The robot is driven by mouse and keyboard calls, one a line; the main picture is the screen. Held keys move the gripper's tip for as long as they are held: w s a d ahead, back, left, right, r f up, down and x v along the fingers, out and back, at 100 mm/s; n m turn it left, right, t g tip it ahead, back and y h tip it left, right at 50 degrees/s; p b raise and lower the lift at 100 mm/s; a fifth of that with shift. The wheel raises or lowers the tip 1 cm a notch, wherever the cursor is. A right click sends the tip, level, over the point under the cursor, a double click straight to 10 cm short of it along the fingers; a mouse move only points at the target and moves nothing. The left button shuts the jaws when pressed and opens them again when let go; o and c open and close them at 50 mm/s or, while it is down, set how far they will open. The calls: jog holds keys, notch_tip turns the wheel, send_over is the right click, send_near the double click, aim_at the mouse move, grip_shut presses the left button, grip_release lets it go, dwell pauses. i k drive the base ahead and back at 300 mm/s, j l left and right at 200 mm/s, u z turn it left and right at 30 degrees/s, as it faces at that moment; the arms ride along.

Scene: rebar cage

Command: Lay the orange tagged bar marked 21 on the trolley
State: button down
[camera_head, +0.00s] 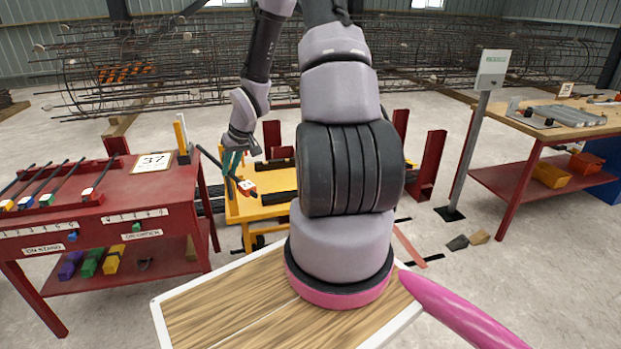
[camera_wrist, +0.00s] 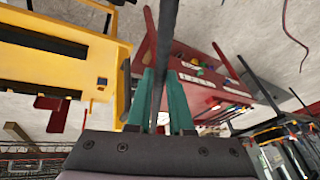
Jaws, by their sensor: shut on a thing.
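My gripper (camera_head: 232,160) has teal fingers and is shut on a dark bar; in the wrist view the bar (camera_wrist: 167,40) runs up between the fingers (camera_wrist: 164,100). In the head view an orange-red tag (camera_head: 246,187) with a white face shows at the bar's near end; its number is too small to read. The yellow trolley (camera_head: 270,212) stands behind and beside the gripper, and the bar's end appears in front of its left part. Whether the bar touches it I cannot tell. The trolley (camera_wrist: 110,50) fills the left of the wrist view. My arm hides part of it.
A wooden-topped bench (camera_head: 560,130) and a grey sign post (camera_head: 478,140) stand at right. A rebar cage (camera_head: 430,50) spans the back.

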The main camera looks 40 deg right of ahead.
aim_at(269, 177)
jog(key=k+l, duration=0.3)
jog(key=i+j+z, duration=0.35)
jog(key=i+j, duration=0.2)
jog(key=i, duration=0.25)
jog(key=i+j+z, duration=0.4)
jog(key=i+j, duration=0.3)
jog(key=j, duration=0.1)
